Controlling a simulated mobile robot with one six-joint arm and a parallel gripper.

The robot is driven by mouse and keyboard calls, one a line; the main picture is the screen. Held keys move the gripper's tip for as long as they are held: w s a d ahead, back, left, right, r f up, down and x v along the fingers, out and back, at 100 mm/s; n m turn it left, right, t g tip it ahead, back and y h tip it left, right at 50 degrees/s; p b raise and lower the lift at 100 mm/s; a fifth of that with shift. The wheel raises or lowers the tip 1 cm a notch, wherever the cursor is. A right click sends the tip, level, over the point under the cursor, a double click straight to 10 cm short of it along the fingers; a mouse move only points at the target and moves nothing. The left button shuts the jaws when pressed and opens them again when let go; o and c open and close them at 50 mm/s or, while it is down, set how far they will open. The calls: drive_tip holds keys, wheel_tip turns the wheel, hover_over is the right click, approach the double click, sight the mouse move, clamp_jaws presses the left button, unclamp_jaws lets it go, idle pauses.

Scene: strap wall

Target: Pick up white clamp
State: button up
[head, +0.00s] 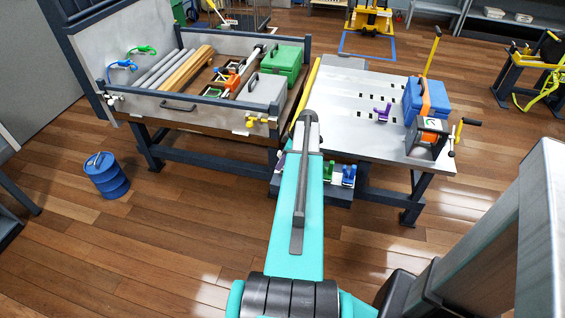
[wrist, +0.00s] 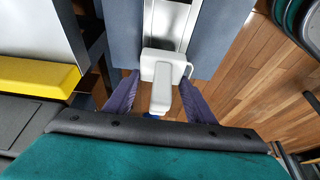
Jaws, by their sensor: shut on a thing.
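The white clamp (wrist: 162,60) is in the wrist view, at the centre, between the two dark purple fingers of my gripper (wrist: 160,98). My gripper is shut on its narrow lower part. The clamp lies in front of a pale metal strip between blue-grey surfaces; I cannot tell whether it still touches them. A green clamp (head: 328,170) and a blue clamp (head: 348,175) sit on a low rack just right of my arm.
A grey worktable (head: 375,140) stands behind the rack, with a purple clamp (head: 382,113), a blue case (head: 427,100) and a winch on it. A tray bench (head: 190,125) holding pipes and boxes is at left. A blue drum (head: 107,178) stands on the open wooden floor.

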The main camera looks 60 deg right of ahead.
wheel_tip(320, 180, up, 2)
drive_tip(key=shift+r, duration=0.2)
drive_tip(key=s+a, duration=0.3)
drive_tip(key=s, duration=0.4)
drive_tip(key=s+a+r+b, duration=0.1)
drive_tip(key=s+a, duration=0.2)
drive_tip(key=s, duration=0.4)
drive_tip(key=shift+s, duration=0.35)
drive_tip(key=shift+a+r, duration=0.1)
